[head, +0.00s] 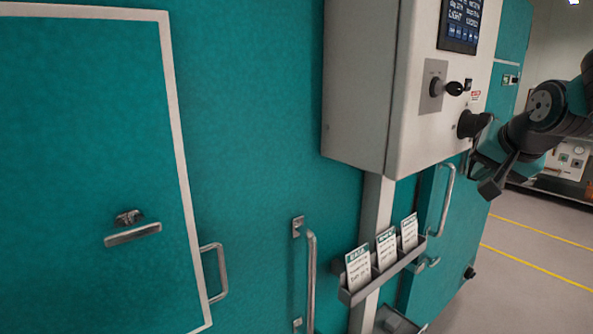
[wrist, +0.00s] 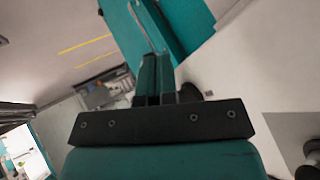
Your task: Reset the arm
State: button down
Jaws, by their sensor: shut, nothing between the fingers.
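My arm reaches in from the right edge of the head view, dark grey with teal covers. My gripper (head: 490,186) is beside the front of the grey control box (head: 357,90), at its lower right, and points downward. In the wrist view my gripper (wrist: 156,72) shows its two narrow fingers close together, with nothing between them. A black round knob (head: 467,124) on the box front is close to my gripper in the head view. It also seems to show in the wrist view (wrist: 189,92), just right of the fingers. I cannot tell whether they touch.
The box carries a lit screen (head: 461,22) and a key switch (head: 436,87). Below it is a card rack (head: 384,277) with three cards. Teal chamber doors have protruding handles (head: 311,275) (head: 447,198). Grey floor (head: 510,285) with yellow lines is clear at right.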

jog(key=s+a+f+n+g, duration=0.3)
jog(key=s+f, duration=0.5)
jog(key=s+a+f+n+g, duration=0.2)
jog(key=s+f+n+g, duration=0.1)
jog(key=s+f, duration=0.5)
jog(key=s+a+n+g+y+b, duration=0.2)
jog(key=s+a+n+y+b, duration=0.2)
jog(key=s+a+n+b, duration=0.3)
jog(key=s+a+n, duration=0.1)
jog(key=s+a, duration=0.4)
jog(key=a, duration=0.2)
jog(key=shift+s+a+r+g, duration=0.2)
jog(key=shift+a+r+g, duration=0.05)
jog(key=shift+a+g, duration=0.15)
